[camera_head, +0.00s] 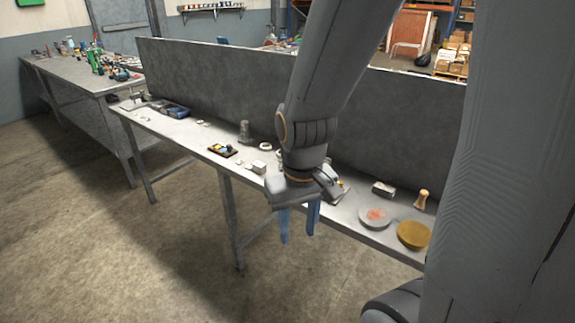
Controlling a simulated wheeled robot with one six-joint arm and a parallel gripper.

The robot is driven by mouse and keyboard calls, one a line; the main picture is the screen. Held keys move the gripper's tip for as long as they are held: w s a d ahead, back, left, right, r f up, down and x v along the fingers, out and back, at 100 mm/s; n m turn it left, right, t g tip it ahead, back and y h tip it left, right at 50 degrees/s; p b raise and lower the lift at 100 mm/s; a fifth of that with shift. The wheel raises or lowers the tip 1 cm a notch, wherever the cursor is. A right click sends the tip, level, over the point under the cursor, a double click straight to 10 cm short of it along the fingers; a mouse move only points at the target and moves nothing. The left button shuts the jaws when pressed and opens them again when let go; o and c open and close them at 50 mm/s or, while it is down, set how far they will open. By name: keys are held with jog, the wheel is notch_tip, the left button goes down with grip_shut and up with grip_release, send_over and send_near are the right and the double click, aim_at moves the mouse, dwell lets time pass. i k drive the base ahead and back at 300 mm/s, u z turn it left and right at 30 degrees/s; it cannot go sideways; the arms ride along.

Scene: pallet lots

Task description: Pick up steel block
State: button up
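A small grey block (383,189) lies on the narrow workbench (345,219), right of my arm; it looks like the steel block, though its material is hard to tell. A smaller pale block (259,167) lies on the bench just left of my gripper. My gripper (298,224) points down in front of the bench's front edge, with its two blue fingers apart and nothing visible between them. It is left of the grey block and apart from it. My arm hides part of the bench behind it.
A wooden-handled tool (422,199), a grey disc (375,217) and a tan disc (413,235) are near the grey block. A grey cylinder (245,132) and small parts stand further left. A tall grey panel (215,85) backs the bench. The floor in front is clear.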

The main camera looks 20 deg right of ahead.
aim_at(259, 168)
jog(key=z, duration=0.1)
jog(key=k, duration=1.15)
jog(key=u, duration=0.8)
jog(key=i, duration=1.25)
jog(key=z, duration=0.6)
jog(key=i, duration=0.95)
jog(key=z, duration=0.85)
